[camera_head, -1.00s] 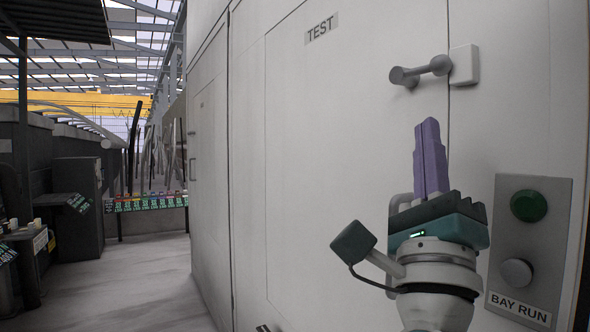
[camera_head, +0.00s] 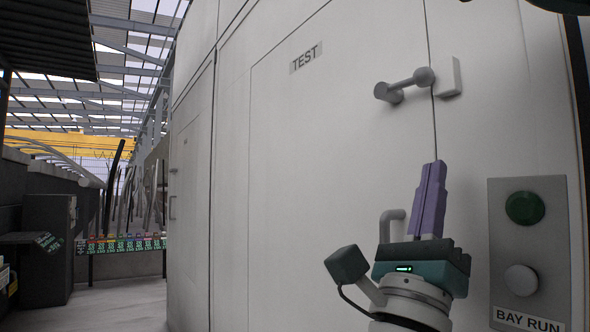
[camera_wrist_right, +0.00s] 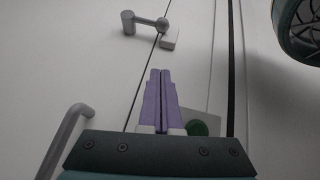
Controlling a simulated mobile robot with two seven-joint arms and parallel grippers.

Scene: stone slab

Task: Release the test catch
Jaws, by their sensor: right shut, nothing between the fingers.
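The test catch (camera_head: 405,85) is a grey lever with a round knob on a pale door marked TEST (camera_head: 306,57). Its knob end lies at a white block (camera_head: 449,77) across the door seam. The catch also shows at the top of the right wrist view (camera_wrist_right: 145,22). My right gripper (camera_head: 435,165) has purple fingers, shut and empty, pointing up below the catch and apart from it. In the right wrist view the fingertips (camera_wrist_right: 159,72) sit below the catch and white block. My left gripper is not in view.
A grey bar handle (camera_head: 391,220) stands out from the door beside my right gripper. A panel labelled BAY RUN (camera_head: 528,320) with a green button (camera_head: 525,207) and a grey knob (camera_head: 521,280) is at right. Open floor (camera_head: 115,305) lies at left.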

